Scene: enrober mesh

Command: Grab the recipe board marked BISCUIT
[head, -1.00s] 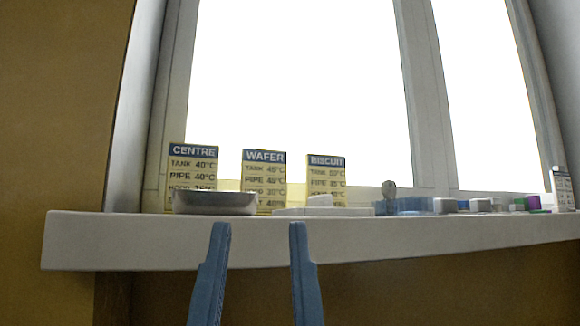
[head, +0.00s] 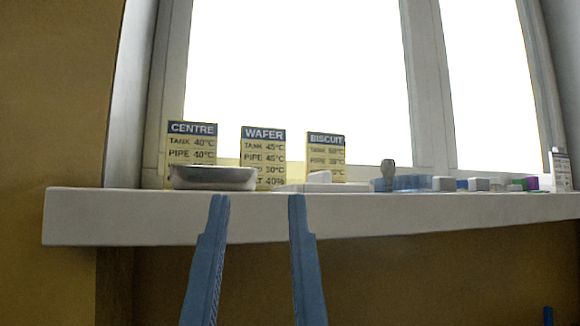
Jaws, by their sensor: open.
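The BISCUIT recipe board (head: 326,152), yellow with a dark blue header, stands upright on the window sill, right of the other two boards. Its lower part is hidden behind a white object on the sill. The WAFER board (head: 264,157) stands in the middle and the CENTRE board (head: 192,147) at the left, both the same style. My gripper (head: 258,203) is open and empty, its two blue fingers pointing up at the sill's front edge. In the picture it lies below the WAFER board, left of the BISCUIT board.
A shallow metal tray (head: 214,178) stands before the CENTRE board. A white flat object (head: 318,186) lies before the BISCUIT board. To the right are a grey knobbed item (head: 388,172), a blue transparent item (head: 412,182) and several small blocks. The window sill (head: 150,218) has a thick front edge.

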